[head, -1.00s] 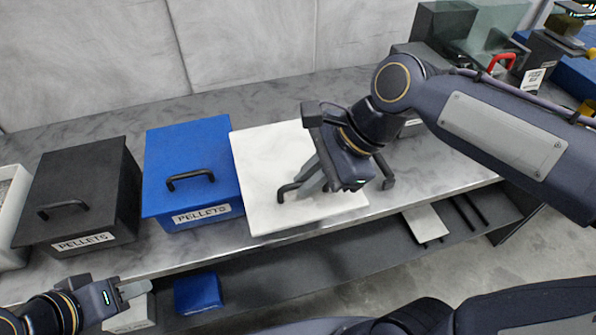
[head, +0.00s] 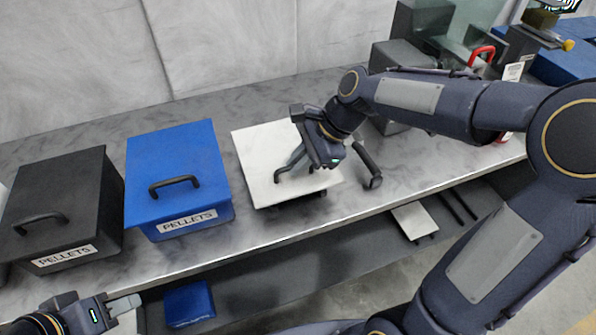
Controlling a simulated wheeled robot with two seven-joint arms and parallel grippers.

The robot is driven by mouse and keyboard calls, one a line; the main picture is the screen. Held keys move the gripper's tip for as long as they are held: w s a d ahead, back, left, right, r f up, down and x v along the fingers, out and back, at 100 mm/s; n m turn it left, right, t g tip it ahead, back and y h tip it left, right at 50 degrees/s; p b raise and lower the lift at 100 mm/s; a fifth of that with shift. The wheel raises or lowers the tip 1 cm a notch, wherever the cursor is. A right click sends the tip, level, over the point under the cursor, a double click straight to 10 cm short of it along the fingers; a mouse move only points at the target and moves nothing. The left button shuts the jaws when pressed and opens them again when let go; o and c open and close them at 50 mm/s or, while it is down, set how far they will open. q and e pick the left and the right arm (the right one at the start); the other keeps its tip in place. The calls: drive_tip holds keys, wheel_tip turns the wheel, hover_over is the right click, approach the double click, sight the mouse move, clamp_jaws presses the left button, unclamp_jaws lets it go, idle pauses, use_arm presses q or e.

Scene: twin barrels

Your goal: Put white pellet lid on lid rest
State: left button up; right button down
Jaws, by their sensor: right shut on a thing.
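The white pellet lid (head: 259,155) is a flat square plate with a dark handle (head: 284,175). It is roughly level over the worktop, right of the blue bin. My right gripper (head: 298,163) is above it, shut on its handle. A dark bar with a rounded end (head: 367,163), apparently part of the lid rest, shows just right of the lid; another dark part shows under the lid's front edge. The lid hides the rest of it, and I cannot tell whether they touch. My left gripper (head: 125,304) is at the lower left, away from the lid; its fingers look close together.
A blue PELLETS bin (head: 180,175) and a black PELLETS bin (head: 62,210) stand left of the lid, both lidded. A lower shelf (head: 330,251) holds a blue block (head: 188,302) and a pale plate (head: 414,221). Grey boxes and equipment crowd the back right.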

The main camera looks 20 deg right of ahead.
drive_tip(key=f, duration=0.3)
drive_tip(key=shift+w+d+f+b, duration=0.1)
drive_tip(key=shift+w+f+b, duration=0.2)
drive_tip(key=shift+f, duration=0.1)
drive_tip(key=c, duration=1.5)
unclamp_jaws()
drive_tip(key=shift+r, duration=0.1)
drive_tip(key=p+v, duration=0.1)
drive_tip(key=v, duration=1.1)
drive_tip(key=s+f+n+t+h, duration=0.1)
drive_tip(key=s+f+n, duration=0.2)
drive_tip(key=s+n, duration=0.4)
drive_tip(key=s+f+n+t+h, duration=0.1)
drive_tip(key=s+f+n+t, duration=0.1)
drive_tip(key=s+n, duration=0.6)
drive_tip(key=s+a+f, duration=0.1)
drive_tip(key=s, duration=0.2)
drive_tip(key=shift+t, duration=0.3)
drive_tip(key=shift+s+f, duration=0.1)
